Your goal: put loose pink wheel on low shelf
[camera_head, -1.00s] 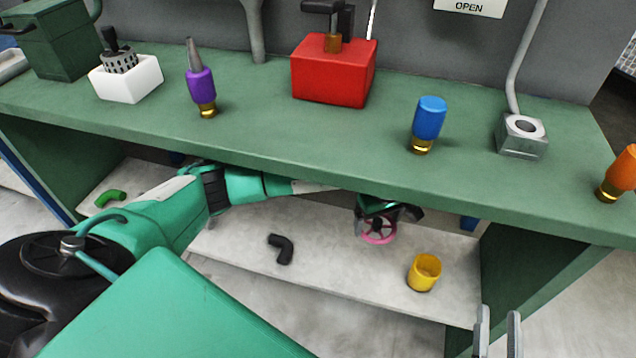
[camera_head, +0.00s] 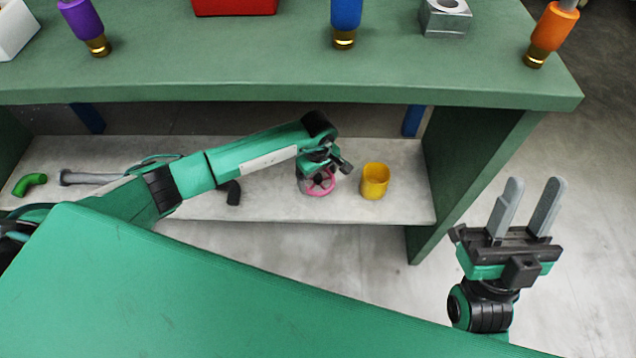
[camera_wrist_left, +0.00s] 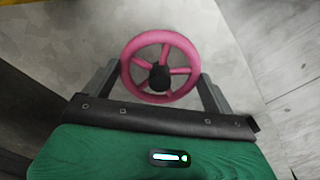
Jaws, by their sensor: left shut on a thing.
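The pink wheel (camera_head: 321,182) is a spoked ring with a dark hub. In the left wrist view the wheel (camera_wrist_left: 161,52) sits between the two fingers of my left gripper (camera_wrist_left: 161,80), which is shut on it. In the head view my left gripper (camera_head: 318,172) points down at the low shelf (camera_head: 285,206), left of the yellow cup. I cannot tell whether the wheel touches the shelf. My right gripper (camera_head: 527,208) is open and empty, off to the right of the bench, fingers pointing up.
A yellow cup (camera_head: 375,181) stands close right of the wheel. A black elbow pipe (camera_head: 234,193), a grey bar (camera_head: 92,178) and a green elbow pipe (camera_head: 29,184) lie further left. The green bench top (camera_head: 270,72) overhangs the shelf; a side panel (camera_head: 470,165) closes its right end.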

